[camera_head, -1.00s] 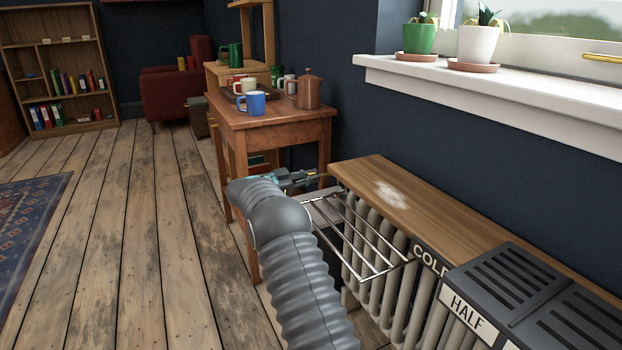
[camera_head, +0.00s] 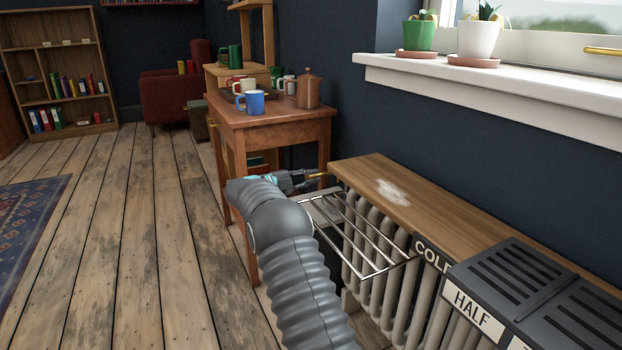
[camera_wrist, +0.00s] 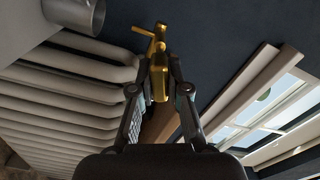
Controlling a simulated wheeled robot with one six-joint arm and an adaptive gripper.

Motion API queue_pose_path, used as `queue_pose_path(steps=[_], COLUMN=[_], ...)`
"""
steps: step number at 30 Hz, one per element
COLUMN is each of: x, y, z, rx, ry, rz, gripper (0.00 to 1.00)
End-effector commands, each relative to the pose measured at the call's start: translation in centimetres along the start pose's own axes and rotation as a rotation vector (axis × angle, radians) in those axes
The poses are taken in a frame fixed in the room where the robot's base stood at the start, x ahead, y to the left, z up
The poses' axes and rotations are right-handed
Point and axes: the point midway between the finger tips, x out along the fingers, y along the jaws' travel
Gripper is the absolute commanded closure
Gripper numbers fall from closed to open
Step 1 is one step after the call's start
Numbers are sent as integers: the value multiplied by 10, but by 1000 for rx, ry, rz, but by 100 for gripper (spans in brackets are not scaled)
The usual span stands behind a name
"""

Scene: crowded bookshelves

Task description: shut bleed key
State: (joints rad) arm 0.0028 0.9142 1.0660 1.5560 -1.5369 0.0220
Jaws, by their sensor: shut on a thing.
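The brass bleed key (camera_wrist: 159,68) stands between my gripper's fingers in the wrist view, with a bar sticking out to the left near its far end. My gripper (camera_wrist: 158,88) is shut on it. In the head view my gripper (camera_head: 308,178) is at the far end of the radiator, beside the wooden shelf top, with a small yellow bit of the key (camera_head: 322,174) showing at its tip. The radiator (camera_head: 375,235) has pale columns, also in the wrist view (camera_wrist: 75,90). Whether the key is turned shut cannot be told.
A wire rack (camera_head: 365,235) juts out from the radiator's front beside my arm. A wooden table (camera_head: 270,120) with mugs and a copper pot stands behind my gripper. Dark boxes marked HALF (camera_head: 530,300) sit at the near right.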

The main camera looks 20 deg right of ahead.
Motion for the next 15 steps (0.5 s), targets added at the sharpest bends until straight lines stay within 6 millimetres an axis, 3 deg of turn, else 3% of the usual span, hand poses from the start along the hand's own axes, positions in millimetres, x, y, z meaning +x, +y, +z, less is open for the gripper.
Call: queue_pose_path(steps=[15], x=[0], y=[2], z=[0], rx=[339], ry=[0], rz=[1], gripper=[100])
